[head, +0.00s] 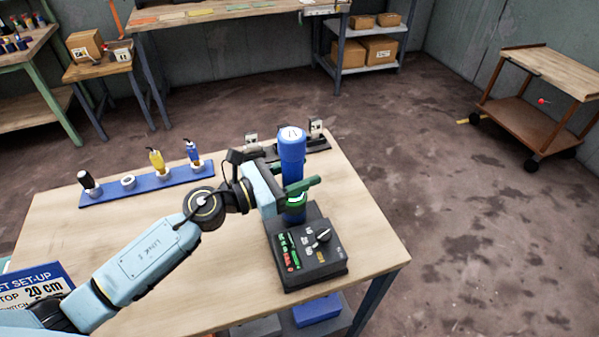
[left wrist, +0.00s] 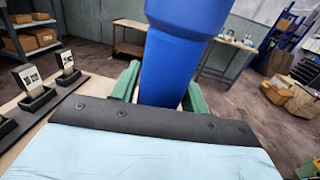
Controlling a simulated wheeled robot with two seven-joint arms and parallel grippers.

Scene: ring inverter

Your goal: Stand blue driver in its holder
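A large blue cylinder with a marked round top (head: 292,134), which looks like a driver handle, stands roughly upright above the back of a black box (head: 330,262). My left gripper (head: 297,193) is shut around it, with a green finger on each side; the blue cylinder (left wrist: 180,55) fills the middle of the left wrist view. Its lower end is partly hidden, and I cannot tell whether it touches the box. A blue strip holder (head: 150,184) at the table's left has an empty ring (head: 128,182), a black-handled driver (head: 88,181), a yellow one (head: 156,160) and a small blue-handled one (head: 192,152).
Dark stands with small labelled cards (head: 316,130) sit at the table's far edge, behind the cylinder. A blue set-up sign (head: 40,288) is at the near left. The table top (head: 200,255) is bare between sign and box. A wooden cart (head: 530,95) stands far right.

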